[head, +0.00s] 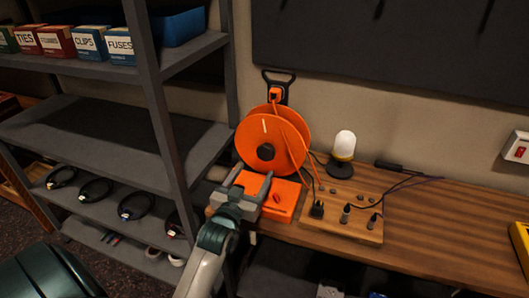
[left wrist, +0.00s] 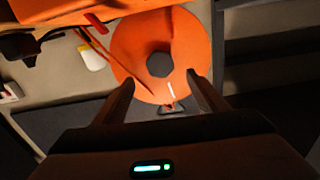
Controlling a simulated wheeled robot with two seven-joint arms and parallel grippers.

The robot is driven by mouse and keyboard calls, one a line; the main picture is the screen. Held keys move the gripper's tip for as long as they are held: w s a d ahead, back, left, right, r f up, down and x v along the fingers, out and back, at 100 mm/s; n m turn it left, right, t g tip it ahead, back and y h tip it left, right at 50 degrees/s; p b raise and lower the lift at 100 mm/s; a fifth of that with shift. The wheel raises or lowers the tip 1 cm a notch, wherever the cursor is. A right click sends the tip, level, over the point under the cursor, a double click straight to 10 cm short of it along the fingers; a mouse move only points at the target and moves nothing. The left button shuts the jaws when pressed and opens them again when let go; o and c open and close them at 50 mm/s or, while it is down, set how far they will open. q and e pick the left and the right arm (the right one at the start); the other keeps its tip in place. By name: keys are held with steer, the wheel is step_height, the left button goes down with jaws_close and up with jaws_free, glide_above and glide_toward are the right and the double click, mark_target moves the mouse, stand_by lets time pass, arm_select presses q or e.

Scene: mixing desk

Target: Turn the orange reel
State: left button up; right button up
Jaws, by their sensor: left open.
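The orange reel (head: 268,138) stands upright on an orange base (head: 284,204) on the wooden desk. It has a dark hub and a short white mark on its face, above the hub. My left gripper (head: 251,184) is in front of the reel, low and near the base, and hides part of both. In the left wrist view the reel (left wrist: 160,50) shows beyond my open left gripper (left wrist: 165,92), its dark hub ahead of the gap between the fingers. The fingers look empty. My right gripper is not in view.
A lamp (head: 342,153) and a wooden board (head: 343,222) with black knobs stand right of the reel. Cables run across the desk (head: 440,232). A grey shelf (head: 95,145) with boxes and cable loops stands close on the left. A red wall switch (head: 519,149) is at far right.

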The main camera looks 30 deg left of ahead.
mark_target(265, 154)
arm_select(q)
steer(key=p+x, duration=0.2)
steer(key=x, duration=0.8)
steer(key=shift+w, duration=0.1)
steer(key=shift+c, duration=0.6)
steer(key=c, duration=1.4)
steer(key=shift+m, duration=0.4)
